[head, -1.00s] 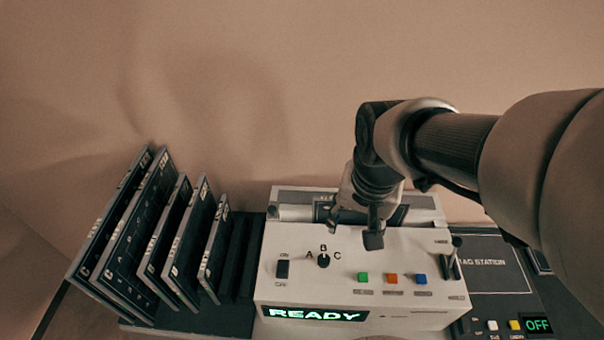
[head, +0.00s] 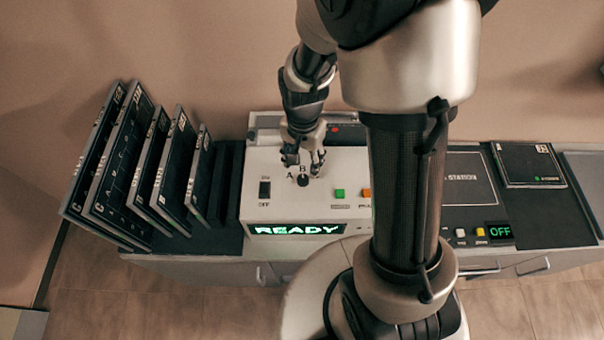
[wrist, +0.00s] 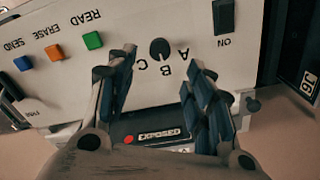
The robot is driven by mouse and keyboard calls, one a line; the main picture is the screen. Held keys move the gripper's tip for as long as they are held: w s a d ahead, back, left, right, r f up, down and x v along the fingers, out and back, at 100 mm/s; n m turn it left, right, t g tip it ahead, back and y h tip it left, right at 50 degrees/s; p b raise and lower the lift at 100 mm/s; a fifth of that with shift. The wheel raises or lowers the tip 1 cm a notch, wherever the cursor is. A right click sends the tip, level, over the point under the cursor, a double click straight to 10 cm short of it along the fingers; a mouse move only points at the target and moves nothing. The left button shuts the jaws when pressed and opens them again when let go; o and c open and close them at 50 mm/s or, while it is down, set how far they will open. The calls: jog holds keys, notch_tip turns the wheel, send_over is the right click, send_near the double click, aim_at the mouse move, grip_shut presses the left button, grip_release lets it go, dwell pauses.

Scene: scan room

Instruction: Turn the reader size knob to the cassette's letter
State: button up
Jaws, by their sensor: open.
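The black size knob (head: 303,180) is on the cream reader's (head: 268,213) top panel, with letters A, B and C around it. It also shows in the wrist view (wrist: 159,48), where I cannot tell surely which letter it points to. My gripper (head: 304,162) is open above the panel, its fingers at either side of the knob in the head view. In the wrist view its fingertips (wrist: 158,72) are spread and empty, with the knob just beyond them. A dark cassette (head: 531,163) lies flat at the right; its small corner letter looks like A.
Several upright cassettes (head: 133,160) stand in a rack on the left. An ON/OFF switch (head: 265,190) is left of the knob, and a green button (head: 339,193) is right. The reader's display (head: 297,229) reads READY. A red light (wrist: 129,140) shows by EXPOSED.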

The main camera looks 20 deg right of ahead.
aim_at(303, 178)
notch_tip(303, 178, down, 8)
jog(key=shift+f+b, duration=0.2)
jog(key=shift+b, duration=0.55)
jog(key=c, duration=1.1)
